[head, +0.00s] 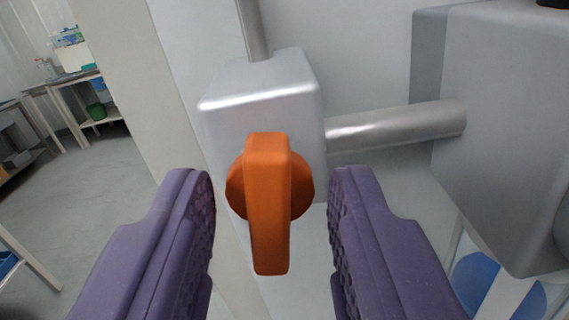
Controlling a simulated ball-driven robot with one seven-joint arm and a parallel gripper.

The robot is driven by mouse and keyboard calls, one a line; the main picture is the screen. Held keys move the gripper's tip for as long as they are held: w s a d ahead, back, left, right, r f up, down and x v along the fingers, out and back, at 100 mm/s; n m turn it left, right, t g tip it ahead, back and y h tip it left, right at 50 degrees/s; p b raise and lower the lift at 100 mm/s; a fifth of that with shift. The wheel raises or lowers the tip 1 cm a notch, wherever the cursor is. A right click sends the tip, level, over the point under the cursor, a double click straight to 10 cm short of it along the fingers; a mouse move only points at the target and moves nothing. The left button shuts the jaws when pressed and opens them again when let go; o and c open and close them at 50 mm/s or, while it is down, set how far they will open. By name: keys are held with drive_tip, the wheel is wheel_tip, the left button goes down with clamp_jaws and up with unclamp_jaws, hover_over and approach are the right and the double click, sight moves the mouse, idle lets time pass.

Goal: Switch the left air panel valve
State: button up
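The valve is a grey block (222,118) with an orange handle (269,215) on its front. The handle's bar points up and down in the picture, over a round orange hub. My gripper (271,185) has two purple fingers, open, one on each side of the handle. There is a gap between each finger and the handle, and neither appears to touch it. Whether this is the left valve of the panel cannot be told from this view alone.
A metal pipe (395,128) runs from the valve block to a large grey box (500,120) at right. Another pipe (254,30) rises from the block's top. A bench (75,85) stands far left beyond open floor (100,190). Blue round shapes (495,285) show at lower right.

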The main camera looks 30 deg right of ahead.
drive_tip(key=c, duration=0.7)
drive_tip(key=shift+w, duration=0.1)
drive_tip(key=m+b, duration=0.3)
drive_tip(key=shift+f+m+b, duration=0.15)
drive_tip(key=shift+m+b, duration=0.15)
drive_tip(key=shift+m, duration=0.1)
drive_tip(key=m+b, duration=0.4)
drive_tip(key=shift+d+f+m, duration=0.1)
drive_tip(key=shift+f+m, duration=0.05)
drive_tip(key=shift+m, duration=0.15)
drive_tip(key=m+b, duration=0.4)
drive_tip(key=shift+d+m+b, duration=0.1)
drive_tip(key=shift+m+b, duration=0.7)
drive_tip(key=shift+m, duration=0.9)
